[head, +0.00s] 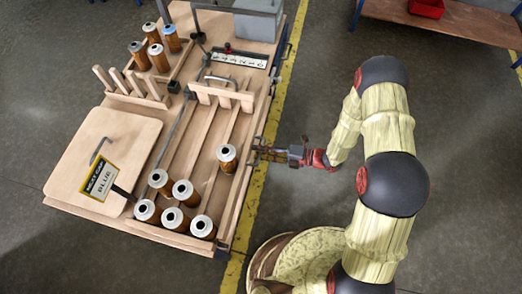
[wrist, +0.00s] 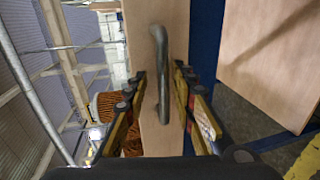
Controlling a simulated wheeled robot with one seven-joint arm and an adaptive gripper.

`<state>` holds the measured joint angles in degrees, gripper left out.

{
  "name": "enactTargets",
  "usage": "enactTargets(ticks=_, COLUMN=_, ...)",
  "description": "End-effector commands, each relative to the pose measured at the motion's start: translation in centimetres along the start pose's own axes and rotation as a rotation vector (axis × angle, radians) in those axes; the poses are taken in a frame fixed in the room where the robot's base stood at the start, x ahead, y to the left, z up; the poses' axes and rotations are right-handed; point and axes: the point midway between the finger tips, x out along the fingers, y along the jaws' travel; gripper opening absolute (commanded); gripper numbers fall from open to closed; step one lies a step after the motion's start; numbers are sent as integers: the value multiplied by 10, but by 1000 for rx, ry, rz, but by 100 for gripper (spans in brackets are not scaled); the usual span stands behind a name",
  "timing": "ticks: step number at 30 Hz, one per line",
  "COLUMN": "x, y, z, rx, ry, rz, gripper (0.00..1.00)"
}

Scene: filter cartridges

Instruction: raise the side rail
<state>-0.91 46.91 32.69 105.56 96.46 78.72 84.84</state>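The side rail is a long wooden board (head: 237,205) along the right edge of the wooden bench, low beside the cartridges. In the wrist view the pale board (wrist: 150,140) runs upright through the middle, with a grey bar handle (wrist: 161,50) on it. My gripper (head: 259,153) is at the bench's right edge, level with the handle. In the wrist view its two fingers (wrist: 160,75) stand apart on either side of the handle, with gaps visible. It looks open and holds nothing. Contact with the board behind the handle cannot be told.
Several orange cartridges with silver tops (head: 182,193) stand in the front of the bench, one (head: 227,157) close inside the rail by my gripper. Wooden pegs (head: 130,83) and a sign (head: 100,178) are at left. A grey bin (head: 257,22) is at the back.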

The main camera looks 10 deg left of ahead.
Motion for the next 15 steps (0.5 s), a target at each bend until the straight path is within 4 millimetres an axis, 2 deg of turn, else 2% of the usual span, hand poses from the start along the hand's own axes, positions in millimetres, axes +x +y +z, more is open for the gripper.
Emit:
enactTargets(ticks=4, x=-6, y=0, z=0, rx=1, ry=-2, rz=0, gripper=26)
enactTargets(ticks=7, x=-19, y=0, z=1, rx=1, ry=-4, rz=0, gripper=26)
enactTargets(ticks=15, x=-72, y=0, z=2, rx=0, ry=-6, rz=0, gripper=26)
